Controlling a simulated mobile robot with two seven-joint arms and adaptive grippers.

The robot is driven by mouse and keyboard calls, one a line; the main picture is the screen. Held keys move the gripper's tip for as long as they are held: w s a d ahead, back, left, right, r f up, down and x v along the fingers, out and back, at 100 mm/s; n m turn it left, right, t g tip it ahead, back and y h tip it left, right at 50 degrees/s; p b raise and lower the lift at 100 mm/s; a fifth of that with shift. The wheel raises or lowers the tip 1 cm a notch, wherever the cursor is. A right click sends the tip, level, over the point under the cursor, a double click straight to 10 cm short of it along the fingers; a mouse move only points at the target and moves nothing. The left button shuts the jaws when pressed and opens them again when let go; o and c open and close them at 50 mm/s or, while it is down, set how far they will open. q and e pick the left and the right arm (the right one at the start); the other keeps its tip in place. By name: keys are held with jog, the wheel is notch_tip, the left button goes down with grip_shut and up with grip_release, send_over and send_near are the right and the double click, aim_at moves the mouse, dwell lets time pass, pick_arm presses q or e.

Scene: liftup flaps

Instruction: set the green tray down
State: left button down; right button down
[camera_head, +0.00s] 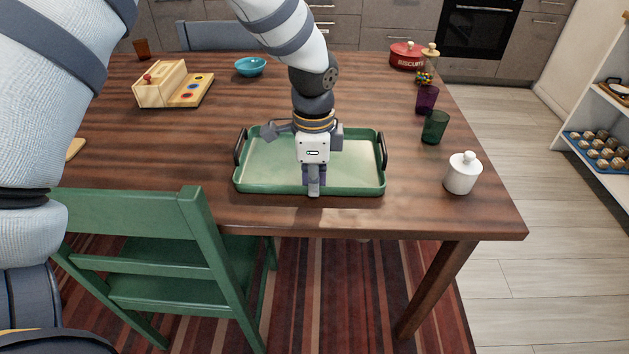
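The green tray (270,165) is a shallow rectangle with raised walls and a dark handle at each short end. It appears level at the table's near edge; whether its underside touches the wood cannot be seen. My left gripper (314,190) points down at the middle of the tray's near long wall. Its fingers look close together around that wall, one finger overlapping its outer face, and the finger behind is hidden. The gripper and wrist cover part of the tray's middle. My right gripper is not in view.
The wooden table (420,205) holds a white lidded jar (462,174), a green cup (435,127) and a purple cup (427,98) right of the tray. A wooden box (165,86) and blue bowl (250,66) stand farther back. A green chair (150,245) stands in front.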

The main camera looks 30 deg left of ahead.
pick_arm(q)
jog(key=c, duration=1.8)
grip_release()
jog(key=shift+f, duration=0.1)
